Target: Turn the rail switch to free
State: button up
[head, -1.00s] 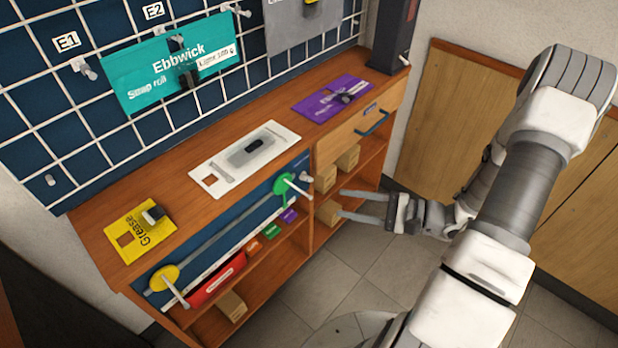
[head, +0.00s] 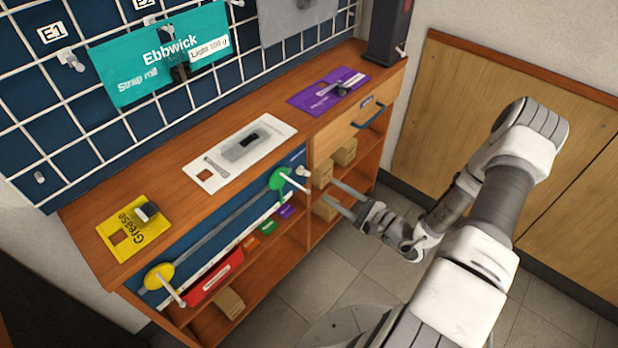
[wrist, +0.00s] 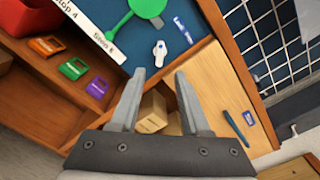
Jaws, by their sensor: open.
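A small white lever switch (wrist: 160,52) sits on the blue front panel in the wrist view, beside a blue label (wrist: 183,30) too small to read. Its setting cannot be told. A green disc with an arm (wrist: 146,8) is just beyond it; the green disc (head: 280,178) also shows in the head view at the right end of a grey rail (head: 215,230). A yellow disc (head: 159,276) is at the left end. My gripper (wrist: 159,74) is open and empty, fingers pointing toward the panel, the switch ahead between the tips. In the head view my gripper (head: 333,194) is right of the green disc.
Cardboard boxes (head: 344,152) stand in the shelves behind my fingers. A drawer with a blue handle (head: 369,115) is above them. Open floor lies in front.

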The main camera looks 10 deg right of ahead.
aim_at(307, 174)
jog(key=b+x, duration=0.1)
jog(key=x, duration=0.8)
jog(key=shift+w+a+b, duration=0.1)
jog(key=shift+b, duration=0.3)
grip_shut()
